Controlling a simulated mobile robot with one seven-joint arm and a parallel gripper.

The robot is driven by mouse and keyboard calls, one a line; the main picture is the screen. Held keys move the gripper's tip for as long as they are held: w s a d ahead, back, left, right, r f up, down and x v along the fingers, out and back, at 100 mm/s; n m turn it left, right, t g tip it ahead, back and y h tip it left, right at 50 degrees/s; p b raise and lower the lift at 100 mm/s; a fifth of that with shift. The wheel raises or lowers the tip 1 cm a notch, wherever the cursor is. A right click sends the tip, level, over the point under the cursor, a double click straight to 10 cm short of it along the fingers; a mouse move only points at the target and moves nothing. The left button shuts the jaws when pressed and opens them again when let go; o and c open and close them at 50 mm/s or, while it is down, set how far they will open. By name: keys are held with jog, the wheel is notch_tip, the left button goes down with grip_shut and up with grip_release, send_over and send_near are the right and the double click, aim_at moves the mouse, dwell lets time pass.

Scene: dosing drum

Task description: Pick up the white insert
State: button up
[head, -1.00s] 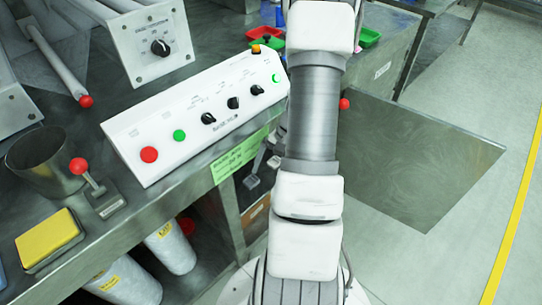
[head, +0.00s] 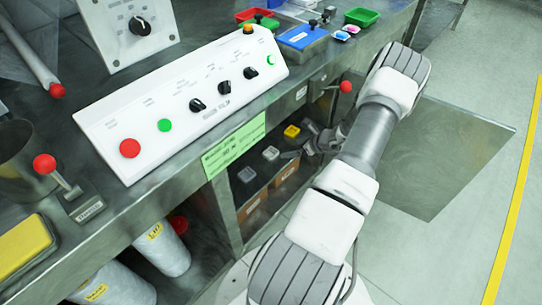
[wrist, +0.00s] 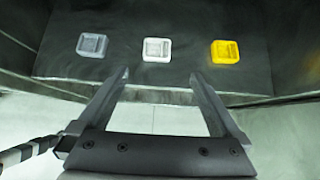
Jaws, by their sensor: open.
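The white insert (wrist: 157,49) is a small square piece in the middle of a row on a dark shelf in the wrist view. A grey insert (wrist: 92,45) lies to its left and a yellow insert (wrist: 226,52) to its right. In the head view the white insert (head: 270,153) shows small, inside the open bay under the bench. My gripper (wrist: 159,76) is open and empty. Its fingertips point at the shelf, one to each side of the white insert's line, short of it in the picture. In the head view my gripper (head: 308,145) is at the bay's opening.
The bench top (head: 110,205) with the white control panel (head: 190,105) overhangs the bay. A red-knobbed lever (head: 345,87) sticks out near my arm. A flat metal plate (head: 440,160) lies right of my arm. White labelled cylinders (head: 162,250) stand at lower left.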

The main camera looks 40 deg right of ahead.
jog(key=b, duration=0.2)
send_near(269, 152)
jog(key=shift+w+d+f, duration=0.15)
jog(key=shift+w+f, duration=0.4)
jog(key=shift+f, duration=0.2)
jog(key=x, duration=0.1)
jog(key=b+x, duration=0.1)
jog(key=x, duration=0.1)
jog(key=b+x, duration=0.1)
jog(key=x, duration=0.1)
jog(key=shift+w+a, duration=0.1)
jog(key=shift+a, duration=0.15)
jog(key=c, duration=1.3)
jog(key=shift+r, duration=0.15)
